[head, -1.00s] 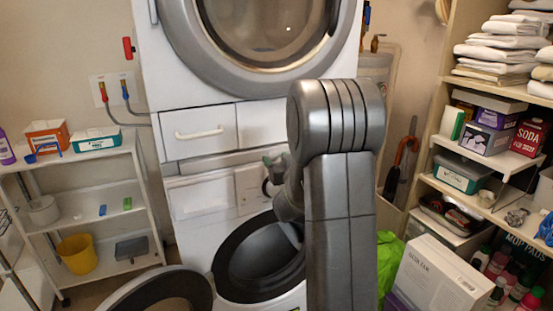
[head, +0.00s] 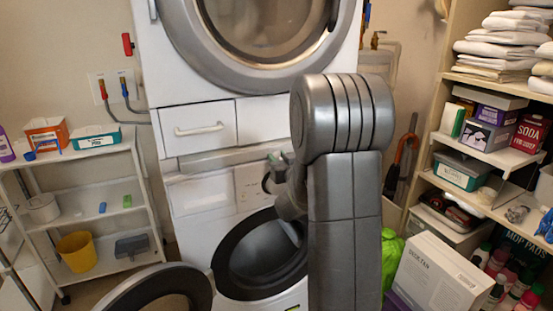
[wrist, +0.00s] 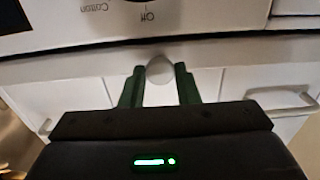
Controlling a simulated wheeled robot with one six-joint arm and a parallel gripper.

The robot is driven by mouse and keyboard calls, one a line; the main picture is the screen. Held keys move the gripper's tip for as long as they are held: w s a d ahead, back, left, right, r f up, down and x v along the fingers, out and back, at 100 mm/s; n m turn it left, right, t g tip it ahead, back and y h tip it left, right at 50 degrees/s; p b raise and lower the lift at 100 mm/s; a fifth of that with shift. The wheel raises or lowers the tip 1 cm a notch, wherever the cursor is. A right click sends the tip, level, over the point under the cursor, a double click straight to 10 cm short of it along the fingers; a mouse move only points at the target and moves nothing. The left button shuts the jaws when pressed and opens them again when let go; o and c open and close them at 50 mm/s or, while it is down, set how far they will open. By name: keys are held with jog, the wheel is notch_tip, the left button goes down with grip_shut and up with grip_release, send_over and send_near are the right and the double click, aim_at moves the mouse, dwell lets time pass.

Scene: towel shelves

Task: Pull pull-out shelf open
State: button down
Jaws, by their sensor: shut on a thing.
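The pull-out shelf (head: 225,156) is a pale horizontal band between the upper dryer's drawers and the washer below. In the wrist view its front edge (wrist: 70,68) runs across the picture, with a round white knob (wrist: 160,68) at the middle. My gripper (wrist: 160,82) has its two green fingers on either side of that knob and is shut on it. In the head view my gripper (head: 279,163) is at the shelf's right part, partly hidden by my own arm. I cannot tell how far the shelf stands out.
The washer's round door (head: 155,292) hangs open at the lower left, below my gripper. A drawer handle (head: 199,129) sticks out above the shelf. A white rack (head: 110,190) stands left, and a stocked shelf unit (head: 440,105) and white box (head: 435,275) stand right.

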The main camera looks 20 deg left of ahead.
jog(key=b+v, duration=0.3)
jog(key=v, duration=1.6)
jog(key=shift+s+b, duration=0.2)
jog(key=shift+b, duration=0.1)
jog(key=shift+d, duration=0.1)
jog(key=c, duration=1.1)
grip_release()
jog(key=p+v, duration=0.1)
jog(key=v, duration=1.2)
jog(key=shift+s+d+p, duration=0.2)
jog(key=shift+s+p, duration=0.05)
jog(key=shift+p, duration=0.15)
